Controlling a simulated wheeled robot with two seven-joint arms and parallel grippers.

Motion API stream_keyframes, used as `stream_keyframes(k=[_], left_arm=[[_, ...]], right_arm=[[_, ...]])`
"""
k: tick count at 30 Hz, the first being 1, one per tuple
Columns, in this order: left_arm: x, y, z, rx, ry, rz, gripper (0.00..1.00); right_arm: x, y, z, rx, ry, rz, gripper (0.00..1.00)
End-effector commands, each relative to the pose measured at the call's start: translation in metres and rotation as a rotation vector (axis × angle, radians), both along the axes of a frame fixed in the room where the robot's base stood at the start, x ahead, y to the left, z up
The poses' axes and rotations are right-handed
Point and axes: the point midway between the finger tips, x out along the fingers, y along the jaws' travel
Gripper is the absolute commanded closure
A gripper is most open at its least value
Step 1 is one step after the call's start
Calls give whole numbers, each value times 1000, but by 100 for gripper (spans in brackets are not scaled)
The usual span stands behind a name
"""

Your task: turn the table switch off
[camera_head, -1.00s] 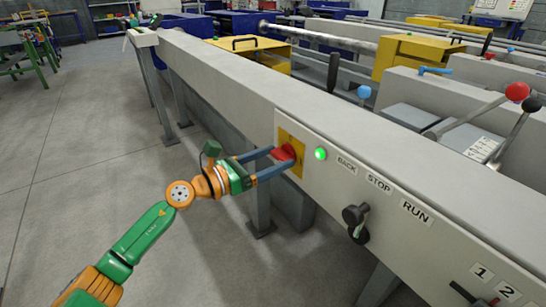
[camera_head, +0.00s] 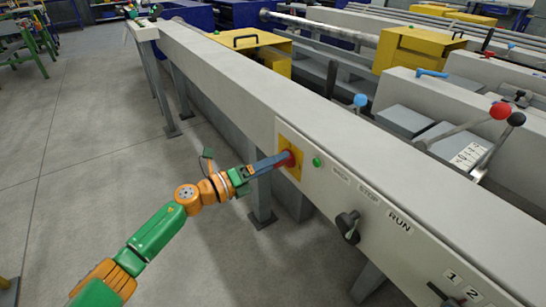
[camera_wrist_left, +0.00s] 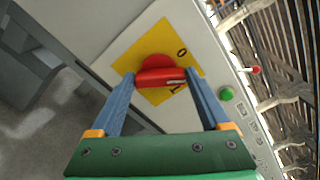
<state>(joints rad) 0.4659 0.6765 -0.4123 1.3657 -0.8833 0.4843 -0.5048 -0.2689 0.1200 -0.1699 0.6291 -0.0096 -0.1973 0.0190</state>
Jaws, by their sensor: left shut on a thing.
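The table switch is a red rotary knob (camera_wrist_left: 160,77) on a yellow plate (camera_wrist_left: 158,40) marked 0 and 1. In the head view the red knob (camera_head: 290,159) and yellow plate (camera_head: 284,141) sit on the front of the pale table beam. My left gripper (camera_wrist_left: 162,80) is shut on the red knob, a blue finger at each end of its handle. In the head view my left gripper (camera_head: 283,160) has its fingers lined up one over the other. A round green lamp (camera_head: 316,162) right of the plate looks dull; it also shows in the wrist view (camera_wrist_left: 227,94).
A black selector knob (camera_head: 348,226) marked BACK, STOP, RUN sits further right on the panel. Levers with red (camera_head: 500,110) and blue (camera_head: 361,100) balls stand behind the beam. The floor (camera_head: 80,180) left of the table is clear.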

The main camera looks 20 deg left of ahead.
Motion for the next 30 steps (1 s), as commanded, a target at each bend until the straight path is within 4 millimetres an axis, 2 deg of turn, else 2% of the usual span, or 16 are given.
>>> stream_keyframes(k=[3,15,30], left_arm=[[0,0,3,-85,69,0,76],[1,1,0,-338,266,1,76],[1,1,-2,-474,370,-1,76]], right_arm=[[-4,4,10,7,9,4,50],[-11,13,27,19,25,13,50],[-25,19,34,27,54,17,50]])
